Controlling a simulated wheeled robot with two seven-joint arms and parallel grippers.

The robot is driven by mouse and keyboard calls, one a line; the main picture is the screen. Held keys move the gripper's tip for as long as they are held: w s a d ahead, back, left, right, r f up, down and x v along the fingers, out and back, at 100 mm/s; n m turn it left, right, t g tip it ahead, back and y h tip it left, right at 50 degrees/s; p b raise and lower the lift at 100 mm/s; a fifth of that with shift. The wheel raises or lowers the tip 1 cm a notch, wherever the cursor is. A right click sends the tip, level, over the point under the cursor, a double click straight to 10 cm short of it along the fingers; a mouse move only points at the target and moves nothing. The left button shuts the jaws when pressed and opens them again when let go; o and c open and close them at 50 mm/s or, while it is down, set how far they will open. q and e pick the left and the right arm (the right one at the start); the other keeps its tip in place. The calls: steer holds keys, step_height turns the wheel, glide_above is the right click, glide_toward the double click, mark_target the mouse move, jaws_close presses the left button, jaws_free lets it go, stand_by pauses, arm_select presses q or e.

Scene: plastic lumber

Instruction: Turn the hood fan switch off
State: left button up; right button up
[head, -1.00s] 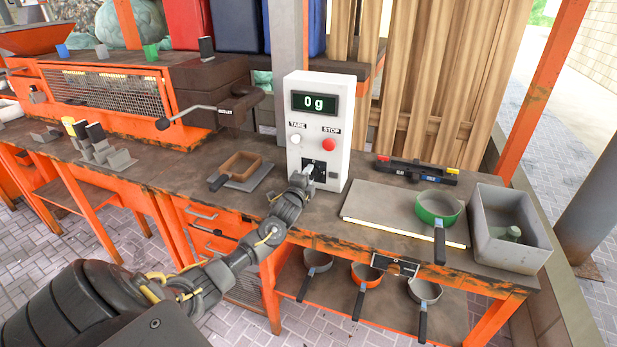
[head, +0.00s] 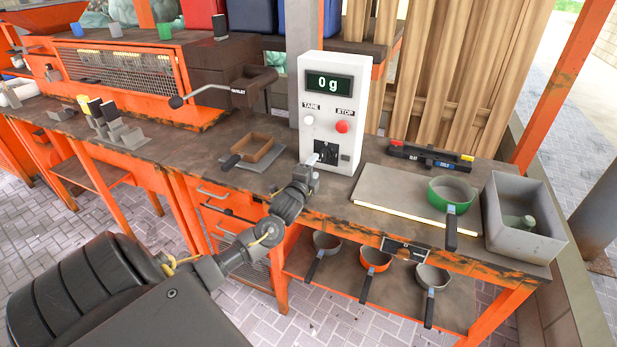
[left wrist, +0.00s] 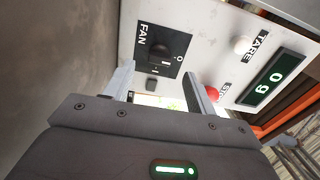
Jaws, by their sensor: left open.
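The fan switch is a dark knob (left wrist: 160,49) on a black plate marked FAN (left wrist: 146,50), low on the front of a white control box (head: 310,80). Marks resembling O and I are beside the knob; which one it is set to I cannot tell. The black plate (head: 326,150) is partly behind my left gripper in the head view. My left gripper (left wrist: 160,78) is open in front of the plate, its fingers apart with the knob between them in the picture. I cannot tell whether they touch it. My right gripper is not in view.
The box also carries a white TARE button (head: 308,118), a red STOP button (head: 342,127) and a display (head: 329,83) reading 0 g. A brown square pan (head: 252,148) lies left of the box. A green pan (head: 450,192) and grey bin (head: 525,225) stand right.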

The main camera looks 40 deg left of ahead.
arm_select(q)
steer(key=shift+v, duration=2.25)
